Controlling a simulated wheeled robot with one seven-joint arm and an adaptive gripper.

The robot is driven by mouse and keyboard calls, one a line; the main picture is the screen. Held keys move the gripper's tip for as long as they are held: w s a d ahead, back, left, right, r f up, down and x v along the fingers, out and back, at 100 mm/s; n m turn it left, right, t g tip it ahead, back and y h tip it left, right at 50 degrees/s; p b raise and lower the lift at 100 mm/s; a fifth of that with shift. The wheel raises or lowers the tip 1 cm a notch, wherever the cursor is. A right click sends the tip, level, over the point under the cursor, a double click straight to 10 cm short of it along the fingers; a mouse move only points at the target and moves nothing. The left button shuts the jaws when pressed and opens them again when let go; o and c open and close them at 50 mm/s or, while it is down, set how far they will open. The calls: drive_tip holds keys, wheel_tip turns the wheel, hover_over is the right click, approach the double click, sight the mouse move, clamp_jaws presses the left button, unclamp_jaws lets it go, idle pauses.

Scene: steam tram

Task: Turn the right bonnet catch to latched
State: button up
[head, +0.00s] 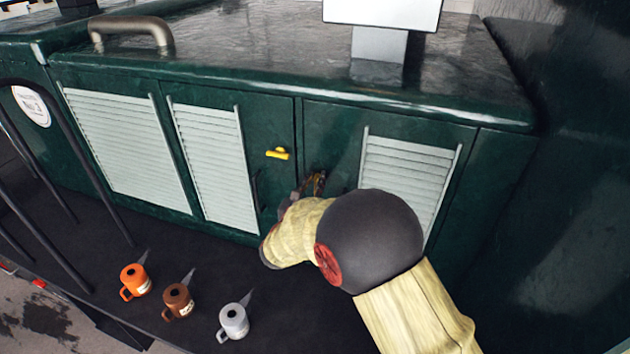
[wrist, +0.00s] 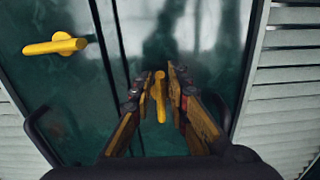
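The right bonnet catch (wrist: 160,98) is a yellow lever on the dark green bonnet door. In the wrist view it stands nearly upright in the picture, its long end toward the bottom. My gripper (wrist: 159,80) is open, with one brown finger on each side of this catch and a visible gap on both sides. In the head view my gripper (head: 314,184) is at the door seam, and I cannot make out the right catch there. A second yellow catch (head: 278,153) sits up and to the left; in the wrist view (wrist: 55,46) its lever lies nearly level.
Pale louvred panels (head: 408,178) flank the doors. Dark door handles (wrist: 58,135) stand out near my gripper. Dark rails (head: 62,140) are at far left.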

sight(327, 181)
clamp_jaws()
drive_tip(key=shift+b, duration=0.6)
drive_tip(key=f+m+b, duration=0.1)
drive_tip(key=m+b, duration=0.4)
drive_tip(key=b, duration=0.8)
drive_tip(key=d+f+m+b, duration=0.1)
drive_tip(key=m+b, duration=0.5)
drive_tip(key=b, duration=0.7)
drive_tip(key=s+d+f+m+b, duration=0.1)
drive_tip(key=m+b, duration=0.5)
drive_tip(key=b, duration=0.7)
drive_tip(key=shift+d, duration=0.15)
drive_tip(key=shift+b, duration=0.45)
drive_tip(key=shift+r+m+b, duration=0.15)
drive_tip(key=shift+m+b, duration=0.2)
drive_tip(key=shift+m, duration=0.05)
drive_tip(key=shift+o, duration=1.9)
unclamp_jaws()
